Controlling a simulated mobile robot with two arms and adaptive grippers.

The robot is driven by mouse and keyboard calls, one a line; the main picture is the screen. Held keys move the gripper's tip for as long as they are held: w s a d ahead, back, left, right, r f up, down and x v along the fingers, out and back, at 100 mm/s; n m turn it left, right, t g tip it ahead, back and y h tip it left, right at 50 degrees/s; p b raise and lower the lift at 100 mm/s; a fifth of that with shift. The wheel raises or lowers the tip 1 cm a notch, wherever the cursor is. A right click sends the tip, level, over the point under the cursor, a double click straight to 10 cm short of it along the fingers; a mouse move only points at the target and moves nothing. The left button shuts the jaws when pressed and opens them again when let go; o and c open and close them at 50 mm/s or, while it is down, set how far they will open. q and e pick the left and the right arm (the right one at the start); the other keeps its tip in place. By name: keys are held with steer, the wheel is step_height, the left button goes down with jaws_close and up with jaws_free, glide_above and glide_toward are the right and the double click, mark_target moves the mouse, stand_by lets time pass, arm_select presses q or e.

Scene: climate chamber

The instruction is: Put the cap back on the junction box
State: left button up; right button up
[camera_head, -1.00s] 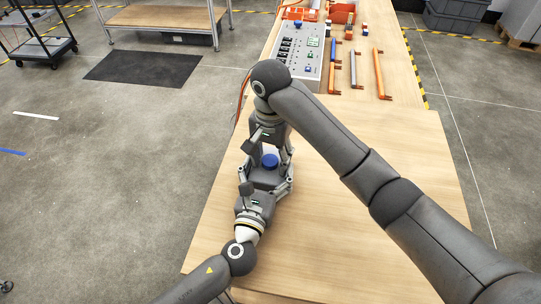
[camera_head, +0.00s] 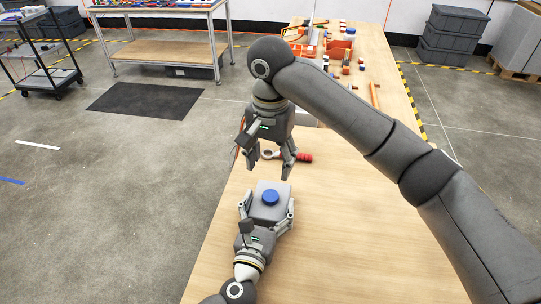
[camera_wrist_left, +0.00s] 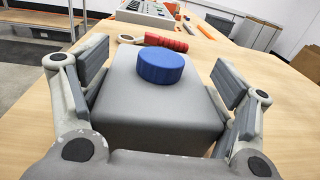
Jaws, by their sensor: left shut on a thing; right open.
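The junction box (camera_head: 267,213) is a grey block on the wooden table, low in the head view. It also shows in the left wrist view (camera_wrist_left: 155,105). The round blue cap (camera_head: 270,197) sits on its top face; in the left wrist view the cap (camera_wrist_left: 160,66) looks flat on the box, though whether it is fastened cannot be told. My left gripper (camera_head: 268,206) is shut on the box, one finger on each side. My right gripper (camera_head: 267,170) is open and empty, beyond the box and apart from the cap, fingers pointing down.
A red-handled tool with a ring end (camera_head: 303,157) lies on the table behind the box, close to my right gripper. A control panel (camera_wrist_left: 147,12), orange bins and small parts fill the far table. The table (camera_head: 370,220) right of the box is clear.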

steer(key=shift+r, duration=0.45)
arm_select(q)
steer(key=o, duration=1.9)
steer(key=shift+s, duration=0.1)
steer(key=v, duration=1.2)
steer(key=shift+a, duration=0.1)
